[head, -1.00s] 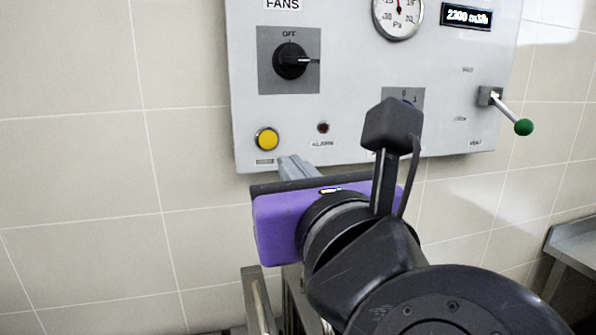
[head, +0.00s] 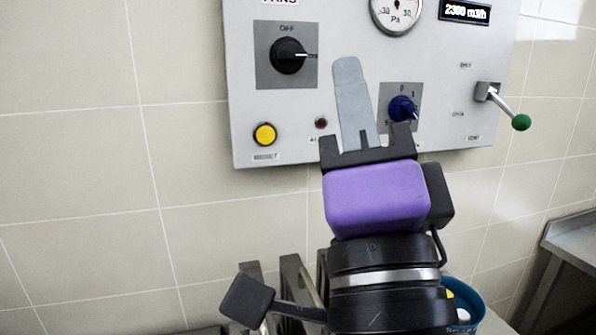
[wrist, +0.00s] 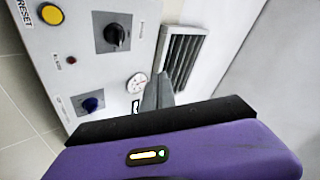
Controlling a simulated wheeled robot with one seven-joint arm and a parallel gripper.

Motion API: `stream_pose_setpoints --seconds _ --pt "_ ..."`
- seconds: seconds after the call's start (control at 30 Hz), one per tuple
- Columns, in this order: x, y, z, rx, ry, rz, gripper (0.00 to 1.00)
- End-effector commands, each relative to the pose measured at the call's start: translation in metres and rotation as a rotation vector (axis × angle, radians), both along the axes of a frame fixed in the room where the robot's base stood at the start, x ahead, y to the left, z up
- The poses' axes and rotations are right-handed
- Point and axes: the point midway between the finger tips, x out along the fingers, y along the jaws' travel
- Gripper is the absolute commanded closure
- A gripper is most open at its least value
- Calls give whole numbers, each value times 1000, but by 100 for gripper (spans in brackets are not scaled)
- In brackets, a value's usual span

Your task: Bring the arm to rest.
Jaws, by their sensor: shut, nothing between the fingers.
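My gripper (head: 352,92) is in front of the grey control panel (head: 240,130) in the head view, with its grey fingers pointing up and together. Its purple body is below the fingers. In the wrist view the shut fingers (wrist: 157,92) show past the dark edge of the purple body, with nothing between them. The gripper covers part of the panel between the red lamp and the blue knob; I cannot tell the exact gap to the panel.
The panel bears a black fan knob (head: 288,55), a yellow button (head: 264,134), a blue knob (head: 402,108), a gauge (head: 397,12) and a green-tipped lever (head: 520,122). A blue container (head: 470,300) is at lower right. The tiled wall at left is clear.

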Motion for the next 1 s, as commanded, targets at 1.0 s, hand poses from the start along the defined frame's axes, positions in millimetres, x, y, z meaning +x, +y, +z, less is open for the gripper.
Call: stream_pose_setpoints --seconds 1.0 --pt "-92 -65 -310 -1219 17 -444 100"
